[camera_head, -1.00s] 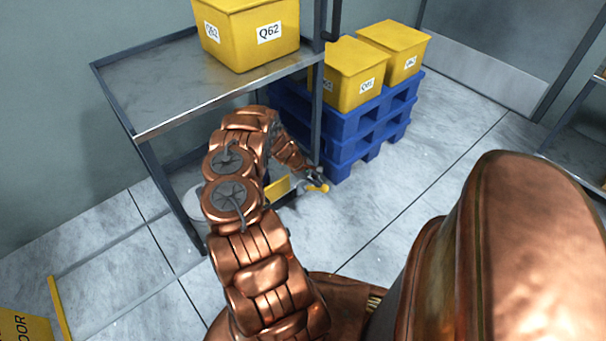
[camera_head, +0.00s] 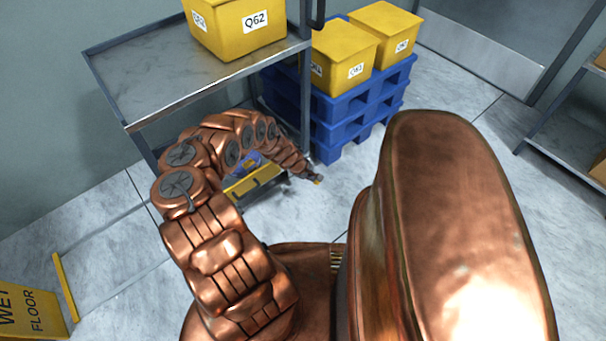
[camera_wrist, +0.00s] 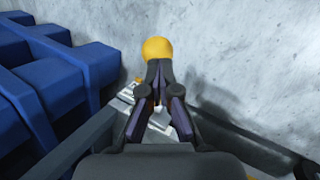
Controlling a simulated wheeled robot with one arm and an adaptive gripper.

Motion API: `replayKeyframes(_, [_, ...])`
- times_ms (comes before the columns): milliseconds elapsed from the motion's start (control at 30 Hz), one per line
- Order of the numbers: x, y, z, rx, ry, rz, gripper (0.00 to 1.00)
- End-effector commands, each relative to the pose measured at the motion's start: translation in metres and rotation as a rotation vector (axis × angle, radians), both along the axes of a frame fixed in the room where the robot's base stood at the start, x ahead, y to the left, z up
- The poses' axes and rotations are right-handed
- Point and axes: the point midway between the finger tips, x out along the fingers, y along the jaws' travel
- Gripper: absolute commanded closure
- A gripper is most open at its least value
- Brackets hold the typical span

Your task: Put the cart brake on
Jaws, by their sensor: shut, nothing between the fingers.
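The cart (camera_head: 200,82) is a grey metal frame with a top shelf. It stands at upper left in the head view, its lower part partly hidden by my arm. A round yellow knob (camera_wrist: 158,48) shows in the wrist view just beyond my fingertips, above a grey corner of the frame. The fingertips look very close to it or touching; I cannot tell which. My gripper (camera_wrist: 159,66) is shut and empty. In the head view my gripper (camera_head: 313,177) is low by the cart's near right corner, with only a sliver of yellow showing. The lever's angle is hidden.
Stacked blue pallets (camera_head: 362,105) with yellow boxes (camera_head: 345,55) stand close right of the cart. A yellow box (camera_head: 235,28) sits on the cart. A yellow tray (camera_head: 253,182) lies low under it. A wet floor sign (camera_head: 30,310) is at lower left.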

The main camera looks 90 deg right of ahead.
Motion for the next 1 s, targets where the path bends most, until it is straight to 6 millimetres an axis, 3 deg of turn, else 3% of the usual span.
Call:
replayKeyframes(567, [-0.005, 0.003, -0.002, -0.002, -0.004, -0.007, 1.0])
replayKeyframes(1000, [0.02, 0.0, 0.037, -0.01, -0.006, -0.002, 1.0])
